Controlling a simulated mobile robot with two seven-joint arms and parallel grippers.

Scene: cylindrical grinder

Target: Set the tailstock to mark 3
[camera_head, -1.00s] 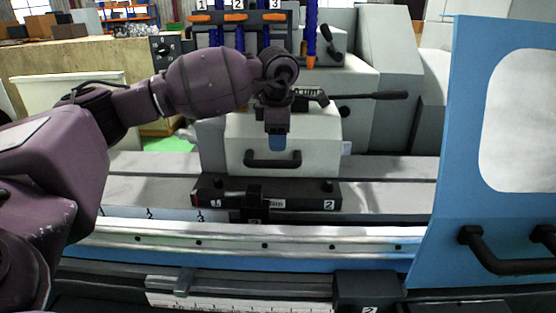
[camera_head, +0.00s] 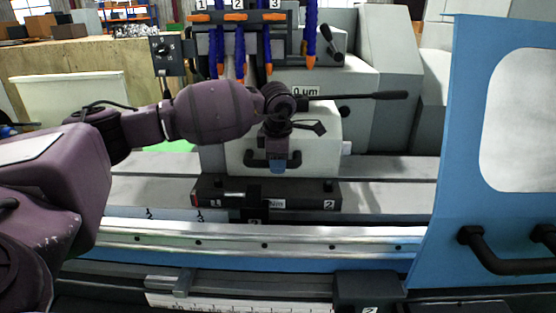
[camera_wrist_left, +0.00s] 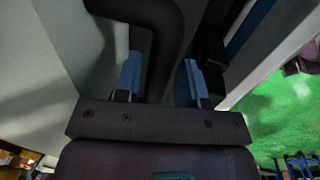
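The tailstock (camera_head: 325,148) is a pale grey block with a black bar handle (camera_head: 256,163) on its front. It stands on a dark base (camera_head: 310,196) with a "2" label at its right end. My left gripper (camera_head: 279,167) is in front of the handle, with its blue fingertips at handle height. In the left wrist view, the two blue fingers (camera_wrist_left: 160,82) are apart, and the dark curved handle (camera_wrist_left: 168,45) lies between them. Whether they touch it I cannot tell. Numbered marks (camera_head: 172,214) show on the rail left of the base. My right gripper is not in view.
A black lever (camera_head: 360,97) sticks out to the right above the tailstock. Blue hoses (camera_head: 240,55) hang behind it. A blue door (camera_head: 450,170) with a black handle stands at right. The table strip (camera_head: 140,190) left of the tailstock is clear.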

